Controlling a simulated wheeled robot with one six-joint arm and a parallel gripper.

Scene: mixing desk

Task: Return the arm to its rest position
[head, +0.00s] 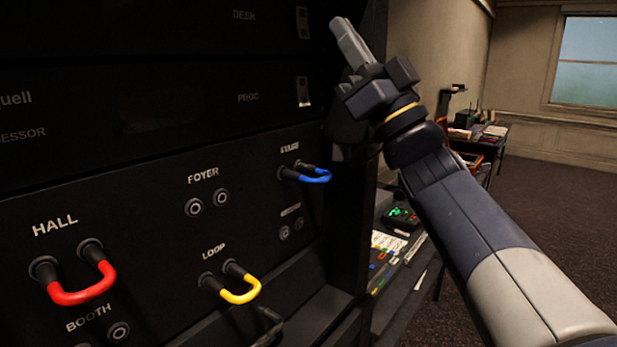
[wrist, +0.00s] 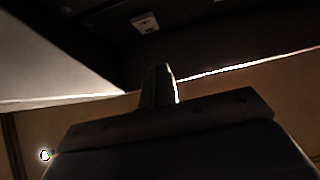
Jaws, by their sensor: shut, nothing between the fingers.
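My gripper (head: 346,38) is at the top middle of the head view, shut and empty, its fingers pointing up and to the left. It is raised in front of the right edge of the black rack panel (head: 150,190). My arm runs from it down to the lower right. In the wrist view my gripper (wrist: 163,85) shows as a dark shape with the fingers together. Whether the fingers touch the rack cannot be told.
Red (head: 84,289), yellow (head: 240,293) and blue (head: 310,177) patch leads loop from the panel, at HALL, LOOP and an upper-right position. A desk with a mixer (head: 402,217) stands behind my arm. Open carpet (head: 560,210) lies to the right.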

